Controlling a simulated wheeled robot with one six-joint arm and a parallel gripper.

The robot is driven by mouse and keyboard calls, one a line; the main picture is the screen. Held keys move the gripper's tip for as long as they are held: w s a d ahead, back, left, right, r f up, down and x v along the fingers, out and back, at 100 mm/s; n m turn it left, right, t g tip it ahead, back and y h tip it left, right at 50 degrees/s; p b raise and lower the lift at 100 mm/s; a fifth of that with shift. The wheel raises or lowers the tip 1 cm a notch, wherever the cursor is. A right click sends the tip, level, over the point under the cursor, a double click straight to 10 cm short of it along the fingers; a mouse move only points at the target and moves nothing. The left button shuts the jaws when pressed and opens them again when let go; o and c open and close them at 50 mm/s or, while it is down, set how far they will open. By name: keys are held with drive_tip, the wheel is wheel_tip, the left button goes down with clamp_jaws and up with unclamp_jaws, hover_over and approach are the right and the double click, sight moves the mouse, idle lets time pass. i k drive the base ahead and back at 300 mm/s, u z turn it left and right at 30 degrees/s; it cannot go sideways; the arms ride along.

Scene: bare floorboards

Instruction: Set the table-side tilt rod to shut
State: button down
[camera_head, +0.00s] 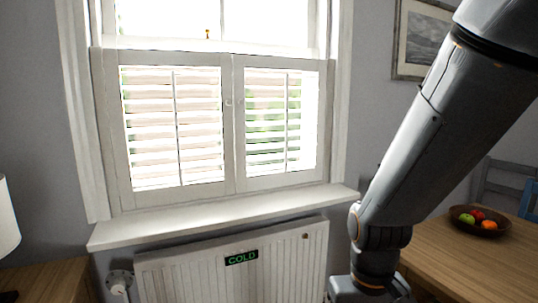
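The white window shutter has two louvred panels side by side. The right panel, nearer the dining table, has a thin upright tilt rod (286,122) down the middle of its slats (264,130). Bright light and green foliage show between these slats, so they stand open. The left panel has its own tilt rod (175,125), and light shows between its slats (150,130) too. My arm slants down from the upper right, right of the shutter and apart from it. My gripper is not in view.
A white sill (220,216) juts out below the shutter. Under it is a radiator (180,275) with a green "COLD" sign (242,258). A wooden table (450,255) with a fruit bowl (459,222) stands right; a lamp (7,222) is far left.

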sight(244, 183)
drive_tip(key=u, duration=0.7)
drive_tip(key=i, duration=1.2)
drive_tip(key=z, duration=0.45)
drive_tip(key=i, duration=0.6)
drive_tip(key=z, duration=0.55)
